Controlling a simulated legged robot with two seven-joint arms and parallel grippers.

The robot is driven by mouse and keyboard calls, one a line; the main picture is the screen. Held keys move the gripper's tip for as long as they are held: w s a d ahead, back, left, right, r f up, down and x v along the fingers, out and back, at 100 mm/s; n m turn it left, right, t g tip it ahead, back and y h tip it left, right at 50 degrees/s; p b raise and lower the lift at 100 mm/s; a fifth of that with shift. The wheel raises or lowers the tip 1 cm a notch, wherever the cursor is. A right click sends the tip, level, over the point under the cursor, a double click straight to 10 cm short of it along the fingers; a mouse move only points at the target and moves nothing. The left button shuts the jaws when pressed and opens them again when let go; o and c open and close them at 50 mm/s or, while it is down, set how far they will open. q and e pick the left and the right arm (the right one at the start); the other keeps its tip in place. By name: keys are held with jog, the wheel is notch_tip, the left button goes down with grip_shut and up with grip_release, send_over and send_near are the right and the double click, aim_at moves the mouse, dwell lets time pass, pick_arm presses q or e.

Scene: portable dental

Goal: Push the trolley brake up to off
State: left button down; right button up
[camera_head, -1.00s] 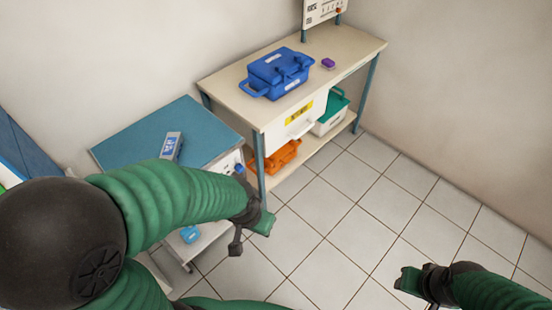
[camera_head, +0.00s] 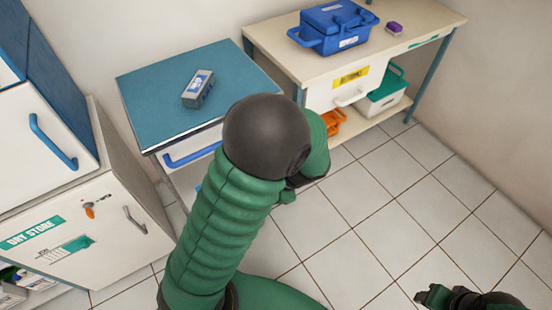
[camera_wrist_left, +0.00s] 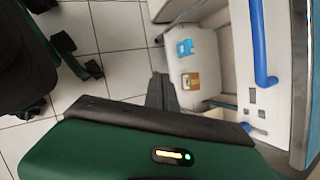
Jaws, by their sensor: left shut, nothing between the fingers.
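I cannot make out a brake lever for certain. My left gripper (camera_wrist_left: 161,92) is shut and empty, in front of the panel and lower shelf. In the head view my left arm hides most of it and the trolley's lower front. My right gripper (camera_head: 428,297) is low at the right, above the floor.
A bench (camera_head: 270,45) with a blue case (camera_head: 335,27) stands right of the trolley. A white cabinet (camera_head: 70,245) stands at left. The trolley's lower shelf (camera_wrist_left: 205,60) holds a blue box (camera_wrist_left: 184,47) and a brown one (camera_wrist_left: 190,80). Tiled floor (camera_head: 370,215) is clear at right.

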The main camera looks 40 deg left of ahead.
pick_arm(q)
jog(key=w+a+f+m+t+y+b, duration=0.1)
jog(key=w+a+f+m+y+b, duration=0.35)
jog(key=f+b, duration=0.25)
jog(key=w+a+f+m+t+y+b, duration=0.1)
jog(key=w+a+f+m+y+b, duration=0.3)
jog(key=f+b, duration=0.3)
jog(key=w+d+m+t+y+b, duration=0.1)
jog(key=w+m+t+y+b, duration=0.1)
jog(key=w, duration=0.4)
jog(key=w+d+f+m+t+y+b, duration=0.1)
jog(key=w+d+m+t+y+b, duration=0.1)
jog(key=w+t+b, duration=0.3)
jog(key=shift+w+d+f+m+y, duration=0.25)
jog(key=shift+w+m+y, duration=0.2)
jog(key=shift+w+m, duration=0.35)
pick_arm(e)
jog(key=s+x, duration=0.2)
jog(key=x, duration=1)
jog(key=s+f+x, duration=0.1)
jog(key=s+x, duration=0.2)
jog(key=x, duration=1)
jog(key=shift+s, duration=0.35)
pick_arm(q)
jog(key=shift+s+a+r, duration=0.1)
jog(key=shift+r, duration=0.05)
pick_arm(e)
jog(key=shift+a+f, duration=0.1)
jog(key=shift+f, duration=0.05)
